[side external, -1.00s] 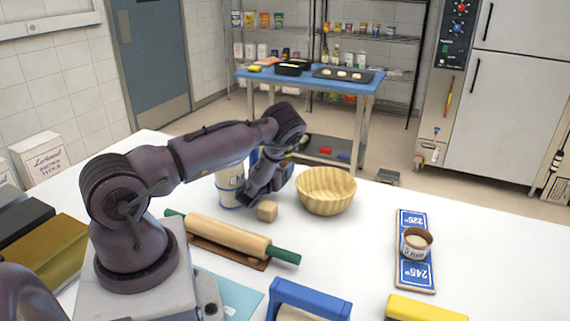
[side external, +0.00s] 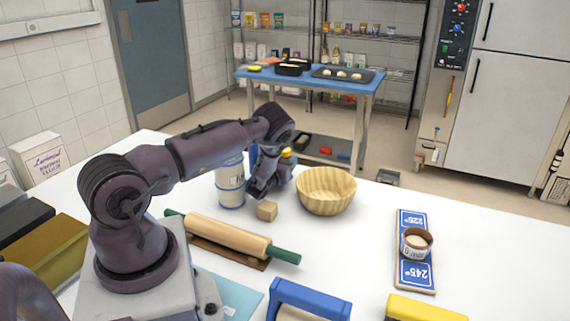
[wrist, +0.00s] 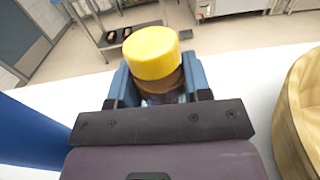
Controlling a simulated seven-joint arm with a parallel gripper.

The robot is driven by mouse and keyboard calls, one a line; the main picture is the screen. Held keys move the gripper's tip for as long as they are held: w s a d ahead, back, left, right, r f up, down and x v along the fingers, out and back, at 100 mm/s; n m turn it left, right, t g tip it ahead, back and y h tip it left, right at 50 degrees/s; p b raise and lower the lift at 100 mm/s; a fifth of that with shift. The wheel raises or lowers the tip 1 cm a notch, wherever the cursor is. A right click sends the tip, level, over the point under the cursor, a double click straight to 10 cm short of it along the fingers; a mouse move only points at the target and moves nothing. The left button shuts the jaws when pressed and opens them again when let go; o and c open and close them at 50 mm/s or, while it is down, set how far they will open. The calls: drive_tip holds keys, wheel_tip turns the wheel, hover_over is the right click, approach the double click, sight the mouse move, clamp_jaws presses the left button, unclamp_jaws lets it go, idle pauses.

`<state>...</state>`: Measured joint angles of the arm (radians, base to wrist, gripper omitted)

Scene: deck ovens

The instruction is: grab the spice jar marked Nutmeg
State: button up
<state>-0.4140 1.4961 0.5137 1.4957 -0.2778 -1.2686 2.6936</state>
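A jar with a yellow cap and a brown body (wrist: 152,52) stands between the blue fingers of my gripper (wrist: 160,86) in the wrist view. The fingers press close on both its sides. Its label is mostly hidden behind the gripper, so I cannot read the name. In the side view only its yellow cap (side external: 286,152) shows, behind my gripper (side external: 272,178), which is over the white table between the white canister and the wooden bowl.
A white canister with blue bands (side external: 230,186) is close on the left of my gripper, and a wooden bowl (side external: 326,190) is on the right. A small wooden block (side external: 267,211) and a rolling pin (side external: 230,237) lie in front. A blue sign board (side external: 414,275) carries a small round container (side external: 416,241).

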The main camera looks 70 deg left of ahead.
drive_tip(key=shift+c, duration=0.6)
drive_tip(key=shift+r, duration=0.1)
